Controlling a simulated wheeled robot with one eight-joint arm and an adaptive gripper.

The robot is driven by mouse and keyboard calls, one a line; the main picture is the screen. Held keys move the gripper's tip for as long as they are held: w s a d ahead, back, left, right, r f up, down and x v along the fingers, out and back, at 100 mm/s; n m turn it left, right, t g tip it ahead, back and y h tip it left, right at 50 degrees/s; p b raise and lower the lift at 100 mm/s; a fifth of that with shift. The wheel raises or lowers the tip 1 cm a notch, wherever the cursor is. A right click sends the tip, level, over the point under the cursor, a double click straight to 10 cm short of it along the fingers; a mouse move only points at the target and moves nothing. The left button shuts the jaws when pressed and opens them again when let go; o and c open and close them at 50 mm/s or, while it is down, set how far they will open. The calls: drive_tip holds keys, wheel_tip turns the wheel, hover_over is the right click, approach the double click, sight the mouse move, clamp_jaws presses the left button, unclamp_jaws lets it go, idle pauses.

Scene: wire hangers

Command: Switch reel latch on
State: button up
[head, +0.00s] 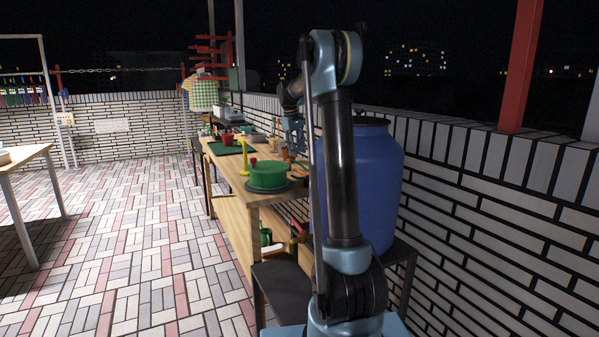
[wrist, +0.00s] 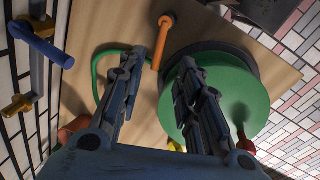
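The green reel (head: 268,176) sits on a dark round base on the wooden workbench. In the wrist view the reel (wrist: 238,88) lies just right of my gripper (wrist: 163,57), whose right finger overlaps it in the picture. A small red knob (head: 253,162) shows at the reel; a red part also shows low on it in the wrist view (wrist: 245,145). I cannot tell which part is the latch. My gripper is open and empty above the bench; it also shows in the head view (head: 293,138), behind the reel, with its fingertips unclear.
An orange upright post (wrist: 162,42) and a green hose (wrist: 98,72) are close to the fingers. A blue-handled brass valve (wrist: 40,45) is on the brick wall at left. A large blue barrel (head: 385,185) stands beside the bench. The tiled floor at left is mostly free.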

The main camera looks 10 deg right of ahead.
sight(301, 172)
drive_tip(key=f, duration=0.3)
drive_tip(key=d+f, duration=0.1)
drive_tip(key=f, duration=0.2)
drive_tip(key=w+f, duration=0.1)
drive_tip(key=f, duration=0.3)
drive_tip(key=shift+d, duration=0.4)
clamp_jaws()
